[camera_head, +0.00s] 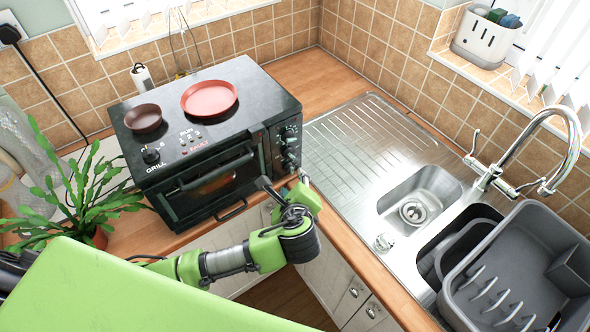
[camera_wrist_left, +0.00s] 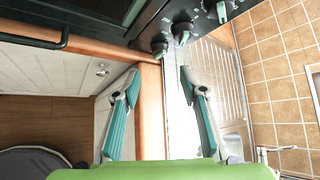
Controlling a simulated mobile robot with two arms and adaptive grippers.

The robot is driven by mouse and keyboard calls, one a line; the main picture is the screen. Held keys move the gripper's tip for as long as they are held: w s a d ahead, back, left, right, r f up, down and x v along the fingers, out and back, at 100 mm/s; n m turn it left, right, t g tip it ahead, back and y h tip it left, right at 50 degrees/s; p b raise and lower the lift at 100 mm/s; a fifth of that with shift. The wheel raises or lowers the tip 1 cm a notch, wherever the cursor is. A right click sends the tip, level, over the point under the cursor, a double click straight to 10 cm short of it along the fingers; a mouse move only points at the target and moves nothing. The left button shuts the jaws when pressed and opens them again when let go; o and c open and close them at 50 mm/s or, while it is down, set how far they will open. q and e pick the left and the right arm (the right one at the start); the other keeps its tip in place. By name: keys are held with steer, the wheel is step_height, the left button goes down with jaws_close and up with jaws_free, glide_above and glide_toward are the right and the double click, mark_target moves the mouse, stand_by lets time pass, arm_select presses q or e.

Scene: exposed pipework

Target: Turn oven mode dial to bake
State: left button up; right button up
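The black tabletop oven (camera_head: 205,110) stands on the wooden counter at the back left, its glass door (camera_head: 212,185) shut. A column of dark dials (camera_head: 290,143) runs down the right of its front. The wrist view shows dials at the top, the nearest one (camera_wrist_left: 160,45) just beyond the fingertips. Dial labels are too small to read, so I cannot tell which is the mode dial or its setting. My left gripper (camera_head: 284,180) is in front of the lower dials. In the wrist view the gripper (camera_wrist_left: 159,74) is open and empty, fingers wide apart. My right gripper is not in view.
A steel sink (camera_head: 420,200) with a tap (camera_head: 545,120) and a grey dish rack (camera_head: 525,265) lies to the right. A green plant (camera_head: 85,200) stands left of the oven. Round brown (camera_head: 143,118) and red (camera_head: 209,98) plates top the oven, beside a grill knob (camera_head: 150,155).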

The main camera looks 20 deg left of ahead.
mark_target(292, 171)
arm_select(q)
steer(key=p+x, duration=0.1)
steer(key=x, duration=0.6)
steer(key=shift+w+a+f, duration=0.15)
steer(key=shift+w, duration=0.15)
steer(key=shift+x, duration=0.85)
steer(key=shift+f, duration=0.1)
steer(key=shift+s, duration=0.1)
steer(key=c, duration=1.1)
